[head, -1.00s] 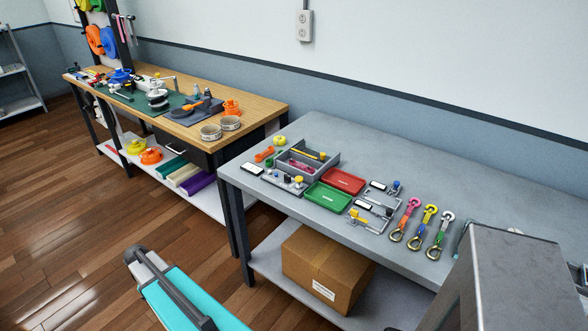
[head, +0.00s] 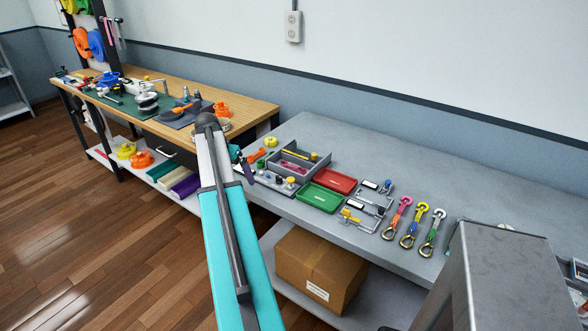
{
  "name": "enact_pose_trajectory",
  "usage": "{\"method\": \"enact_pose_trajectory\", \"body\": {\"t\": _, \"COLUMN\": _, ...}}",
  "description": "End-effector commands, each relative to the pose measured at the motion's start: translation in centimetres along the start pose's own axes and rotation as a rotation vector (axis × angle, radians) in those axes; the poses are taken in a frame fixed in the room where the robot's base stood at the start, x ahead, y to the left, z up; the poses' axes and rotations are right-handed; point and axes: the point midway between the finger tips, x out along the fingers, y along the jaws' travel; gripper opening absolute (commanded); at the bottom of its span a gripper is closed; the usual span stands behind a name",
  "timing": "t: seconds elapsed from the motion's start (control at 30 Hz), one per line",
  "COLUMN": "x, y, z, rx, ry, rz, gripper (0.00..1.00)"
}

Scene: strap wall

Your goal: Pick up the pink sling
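A pink strap (head: 109,32) hangs in a narrow loop from a peg on the dark rack post at the upper left; it looks like the pink sling. A dark strip hangs close beside it. My gripper (head: 246,170) shows only in small part, as dark pieces past my raised arm, over the left end of the grey table. It is far to the right of the strap and lower in the picture. My arm hides part of it, and its fingers are too small to read. A pink hook (head: 404,203) with a ring lies on the grey table.
The grey table (head: 410,165) holds red and green trays, a grey organizer (head: 300,160) and hooks. The wooden bench (head: 255,108) at left is crowded with tools. A cardboard box (head: 318,268) sits on the lower shelf. The wooden floor at left is clear.

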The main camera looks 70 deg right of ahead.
Motion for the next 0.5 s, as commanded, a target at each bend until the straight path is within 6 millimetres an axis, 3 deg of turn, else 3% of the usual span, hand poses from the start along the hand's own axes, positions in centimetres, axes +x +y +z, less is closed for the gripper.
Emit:
{"method": "enact_pose_trajectory", "body": {"t": 0.03, "x": -1.1, "y": 1.9, "z": -2.4, "rx": 0.038, "ry": 0.017, "rz": -0.004, "gripper": 1.0}}
{"method": "enact_pose_trajectory", "body": {"t": 0.2, "x": -4.3, "y": 8.0, "z": -8.1, "rx": 0.142, "ry": 0.064, "rz": -0.012, "gripper": 1.0}}
{"method": "enact_pose_trajectory", "body": {"t": 0.4, "x": -6.4, "y": 14.1, "z": -12.0, "rx": 0.232, "ry": 0.098, "rz": -0.009, "gripper": 1.0}}
{"method": "enact_pose_trajectory", "body": {"t": 0.5, "x": -6.8, "y": 15.8, "z": -12.8, "rx": 0.256, "ry": 0.104, "rz": -0.006, "gripper": 1.0}}
